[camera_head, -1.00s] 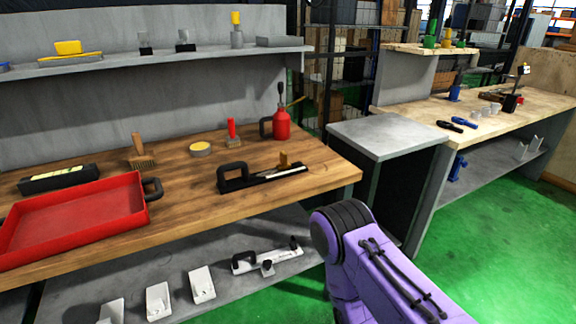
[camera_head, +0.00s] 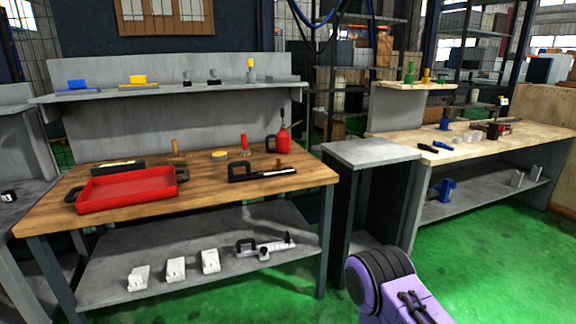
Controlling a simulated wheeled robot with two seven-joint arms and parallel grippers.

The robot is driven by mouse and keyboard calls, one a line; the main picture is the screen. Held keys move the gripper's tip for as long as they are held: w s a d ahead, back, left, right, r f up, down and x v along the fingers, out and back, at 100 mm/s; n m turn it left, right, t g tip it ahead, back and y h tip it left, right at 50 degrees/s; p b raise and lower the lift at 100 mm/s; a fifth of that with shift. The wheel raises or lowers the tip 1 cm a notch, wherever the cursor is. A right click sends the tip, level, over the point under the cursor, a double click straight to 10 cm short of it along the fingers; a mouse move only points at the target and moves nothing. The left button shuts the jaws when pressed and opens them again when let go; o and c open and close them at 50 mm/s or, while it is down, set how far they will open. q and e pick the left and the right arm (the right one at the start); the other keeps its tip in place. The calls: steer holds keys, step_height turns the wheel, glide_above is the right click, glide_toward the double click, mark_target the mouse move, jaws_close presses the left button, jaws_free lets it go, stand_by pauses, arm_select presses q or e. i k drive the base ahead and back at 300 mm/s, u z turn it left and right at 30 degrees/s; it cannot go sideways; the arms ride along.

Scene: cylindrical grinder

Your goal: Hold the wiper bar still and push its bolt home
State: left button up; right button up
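A long black bar with a loop handle (camera_head: 262,173), probably the wiper bar, lies on the wooden workbench top near its right front edge. A small brass-coloured upright piece (camera_head: 279,164) stands at its right end; it may be the bolt, but it is too small to tell how deep it sits. A similar white bar with a black handle (camera_head: 268,246) lies on the shelf below, with a small knob at its front. Neither of my grippers is in view. Only a purple and black link of my arm shows at the lower right, well apart from both bars.
A red tray (camera_head: 128,190), a brush (camera_head: 177,152), a round tin (camera_head: 219,155) and a red oil can (camera_head: 283,142) stand on the workbench (camera_head: 215,190). White blocks (camera_head: 176,269) line the lower shelf. A grey cabinet (camera_head: 370,153) stands to the right. Green floor is clear at right.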

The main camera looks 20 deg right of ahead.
mark_target(278, 167)
steer(key=z, duration=0.6)
steer(key=i, duration=0.8)
steer(key=z, duration=0.55)
steer(key=i, duration=1.05)
steer(key=u, duration=0.45)
